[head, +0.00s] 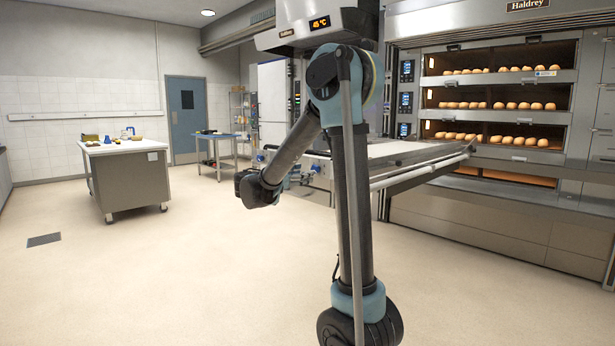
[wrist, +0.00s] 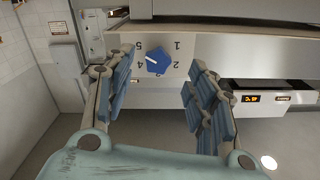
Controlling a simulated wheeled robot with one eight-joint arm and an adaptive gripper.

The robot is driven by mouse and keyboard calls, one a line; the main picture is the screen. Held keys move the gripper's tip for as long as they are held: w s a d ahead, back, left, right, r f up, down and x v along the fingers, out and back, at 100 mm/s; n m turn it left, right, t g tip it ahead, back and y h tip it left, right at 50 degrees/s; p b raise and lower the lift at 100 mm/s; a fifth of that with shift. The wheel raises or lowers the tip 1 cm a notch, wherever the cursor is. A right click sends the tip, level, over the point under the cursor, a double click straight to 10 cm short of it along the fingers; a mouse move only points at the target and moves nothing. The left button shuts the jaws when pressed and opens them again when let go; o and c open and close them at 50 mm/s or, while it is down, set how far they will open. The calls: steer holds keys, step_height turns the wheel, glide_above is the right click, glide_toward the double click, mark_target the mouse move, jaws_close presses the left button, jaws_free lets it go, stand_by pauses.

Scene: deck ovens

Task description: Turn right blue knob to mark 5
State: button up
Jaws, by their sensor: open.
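A blue knob (wrist: 157,62) sits on a pale dial plate with numbers 1 to 5, which appears upside down in the wrist view. The white pointer line on the knob points to the picture's upper left, between 4 and 5. My gripper (wrist: 163,88) is open, with one finger to each side of the knob; I cannot tell if either touches it. In the head view two small blue knobs show near the oven front, a left one (head: 260,157) and a right one (head: 316,168). My gripper cannot be made out there.
A long loader table (head: 400,160) juts out before the deck oven (head: 500,95) with bread on its decks. A hood with a lit display (head: 320,22) hangs above. A steel worktable (head: 125,175) stands at left. The floor between is clear.

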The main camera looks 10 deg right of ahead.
steer(key=v, duration=0.7)
steer(key=s+d+f+n+g+y, duration=0.3)
steer(key=s+d+f, duration=0.3)
steer(key=s+d, duration=0.2)
steer(key=s+d+f+n+g+y, duration=0.3)
steer(key=s+d+f+n, duration=0.15)
steer(key=s+d, duration=0.4)
steer(key=s+a+f+n+g+y, duration=0.1)
steer(key=s+a+f+n+y, duration=0.2)
steer(key=s+f, duration=0.4)
steer(key=s+a+f+n+g+y, duration=0.1)
steer(key=s+a+f+n+y, duration=0.2)
steer(key=s, duration=1)
steer(key=shift+f+y, duration=1.3)
steer(key=shift+f, duration=1.35)
steer(key=shift+s, duration=0.15)
